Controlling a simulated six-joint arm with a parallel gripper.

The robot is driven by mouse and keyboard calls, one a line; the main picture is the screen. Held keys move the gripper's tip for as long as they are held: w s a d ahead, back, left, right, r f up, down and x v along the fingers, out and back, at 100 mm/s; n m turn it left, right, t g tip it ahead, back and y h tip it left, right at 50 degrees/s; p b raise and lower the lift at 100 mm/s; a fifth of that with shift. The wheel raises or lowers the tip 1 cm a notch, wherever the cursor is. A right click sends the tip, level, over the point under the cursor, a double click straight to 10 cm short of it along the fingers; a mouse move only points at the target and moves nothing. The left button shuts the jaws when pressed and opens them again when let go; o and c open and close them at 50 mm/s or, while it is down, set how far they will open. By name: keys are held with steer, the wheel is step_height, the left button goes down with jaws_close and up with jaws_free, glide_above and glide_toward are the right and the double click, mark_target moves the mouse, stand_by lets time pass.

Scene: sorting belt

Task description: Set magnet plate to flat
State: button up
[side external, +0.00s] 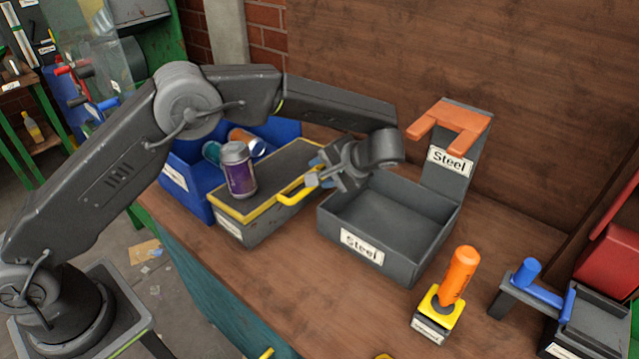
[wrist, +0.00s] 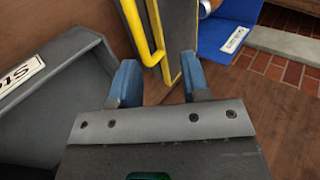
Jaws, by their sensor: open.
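The magnet plate (side external: 278,172) is a dark slab with a yellow rim on top of a grey box; I cannot tell for sure whether it is level. A yellow handle (side external: 300,190) sticks out from its right side and also shows in the wrist view (wrist: 149,38). A purple can (side external: 238,170) stands on the plate's left part. My gripper (side external: 316,176) is open and empty, close beside the handle. In the wrist view its blue fingers (wrist: 158,82) are apart, with the handle and plate edge just beyond them. Contact is not visible.
A blue bin (side external: 184,187) holding cans stands left of the plate. A grey bin (side external: 400,263) labelled Steel is at the right, with an orange fork-shaped piece (side external: 450,119) on a post behind it. An orange-handled lever (side external: 459,276) and a blue-handled device (side external: 540,285) stand front right.

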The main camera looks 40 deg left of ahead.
steer(key=shift+r, duration=1.7)
steer(key=shift+a, duration=0.1)
steer(key=shift+c, duration=0.7)
steer(key=s+a+r+h, duration=0.1)
steer(key=h, duration=0.1)
steer(key=s+a+r+h, duration=0.1)
steer(key=r+h, duration=0.1)
steer(key=h, duration=0.1)
steer(key=s+a+r+h, duration=0.1)
steer(key=h, duration=0.1)
steer(key=shift+s+r+h, duration=0.25)
steer(key=shift+r+h, duration=0.05)
steer(key=shift+h, duration=0.1)
jaws_close()
steer(key=h, duration=0.1)
glide_toward(297, 196)
steer(key=f, duration=0.7)
steer(key=shift+a+f, duration=0.25)
steer(key=shift+a, duration=0.1)
